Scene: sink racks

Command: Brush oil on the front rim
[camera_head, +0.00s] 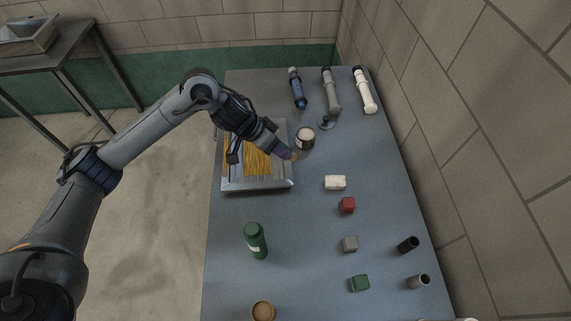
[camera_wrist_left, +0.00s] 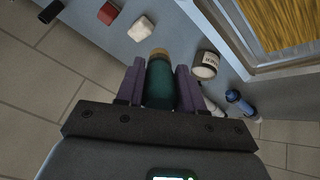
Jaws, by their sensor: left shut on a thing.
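A grey metal tray (camera_head: 230,184) holding yellow strands (camera_head: 257,163) lies on the table; its front rim (camera_head: 270,187) is in plain view. My left gripper (camera_head: 284,153) is over the tray's right edge. In the left wrist view its purple fingers (camera_wrist_left: 160,88) are shut on a brush with a dark green handle (camera_wrist_left: 159,85) and a tan tip (camera_wrist_left: 158,53). The tan tip also shows in the head view (camera_head: 294,156), between the tray and a jar. The jar (camera_head: 305,139) has a pale top; its label faces the left wrist view (camera_wrist_left: 206,66). My right gripper is not in view.
A white block (camera_head: 335,183), red block (camera_head: 347,205), grey block (camera_head: 350,244) and green block (camera_head: 360,283) lie to the right. Several tubes, one blue (camera_head: 298,88), lie at the back. The wall borders the right.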

